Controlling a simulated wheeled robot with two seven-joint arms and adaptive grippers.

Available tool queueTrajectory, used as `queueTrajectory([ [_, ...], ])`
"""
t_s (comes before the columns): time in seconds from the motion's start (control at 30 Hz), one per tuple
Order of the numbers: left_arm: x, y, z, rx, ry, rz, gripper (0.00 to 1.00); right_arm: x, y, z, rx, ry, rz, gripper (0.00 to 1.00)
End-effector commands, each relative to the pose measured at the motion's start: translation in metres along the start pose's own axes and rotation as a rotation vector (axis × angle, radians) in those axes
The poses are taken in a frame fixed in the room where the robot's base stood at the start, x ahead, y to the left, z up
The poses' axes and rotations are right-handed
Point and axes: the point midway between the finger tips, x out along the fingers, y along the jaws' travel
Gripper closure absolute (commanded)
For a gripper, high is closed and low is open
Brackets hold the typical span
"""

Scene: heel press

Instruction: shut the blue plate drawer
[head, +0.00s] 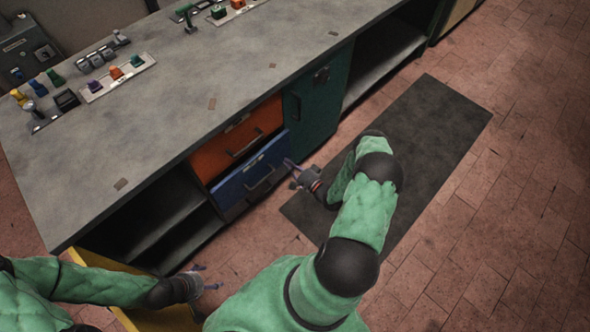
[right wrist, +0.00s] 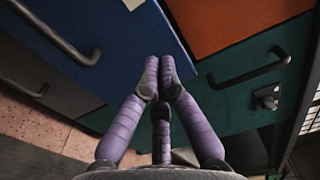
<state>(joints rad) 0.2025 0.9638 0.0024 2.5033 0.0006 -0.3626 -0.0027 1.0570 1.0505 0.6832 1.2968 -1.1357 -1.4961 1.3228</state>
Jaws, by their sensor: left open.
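The blue drawer (head: 247,184) sits under the orange drawer (head: 236,143) in the counter. Its front stands a little proud of the orange one, so it looks slightly open. It has a dark bar handle. In the right wrist view the blue front (right wrist: 125,35) fills the upper left. My right gripper (head: 289,163) is at the drawer's right edge. Its purple fingers (right wrist: 159,66) are together and empty, with tips close to the blue front's edge; contact cannot be told. My left gripper (head: 208,277) is open and empty, low at the left, away from the drawer.
A green cabinet door (head: 315,100) is right of the drawers. A yellow door (head: 160,318) stands open at the lower left, near my left arm. The counter top (head: 200,85) carries button panels. A dark mat (head: 430,125) lies on the tiled floor.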

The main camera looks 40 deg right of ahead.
Motion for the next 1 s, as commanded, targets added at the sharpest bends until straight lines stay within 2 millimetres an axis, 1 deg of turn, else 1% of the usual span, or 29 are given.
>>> queueTrajectory([
  [0.03, 0.005, -0.002, 0.000, 0.000, 0.000, 0.000, 0.22, 0.011, 0.002, 0.001, -0.002, -0.004, -0.003, 1.00],
  [0.2, 0.014, -0.005, 0.000, 0.000, 0.000, 0.000, 0.22, 0.042, 0.002, 0.001, -0.002, -0.003, -0.003, 1.00],
  [0.4, 0.023, -0.008, -0.001, 0.000, 0.000, 0.000, 0.22, 0.067, 0.001, 0.001, -0.002, -0.002, -0.002, 1.00],
  [0.5, 0.025, -0.009, -0.001, 0.000, 0.000, 0.000, 0.22, 0.075, 0.001, 0.000, -0.001, -0.001, -0.001, 1.00],
  [0.6, 0.026, -0.009, -0.001, 0.000, 0.000, 0.000, 0.22, 0.078, 0.000, 0.000, 0.000, 0.000, -0.001, 1.00],
  [0.93, 0.026, -0.009, -0.001, 0.000, 0.000, 0.000, 0.22, 0.079, 0.000, 0.000, 0.000, 0.000, -0.001, 1.00],
  [1.0, 0.026, -0.009, -0.001, 0.000, 0.000, 0.000, 0.22, 0.081, 0.000, 0.000, -0.001, 0.000, -0.001, 1.00],
])
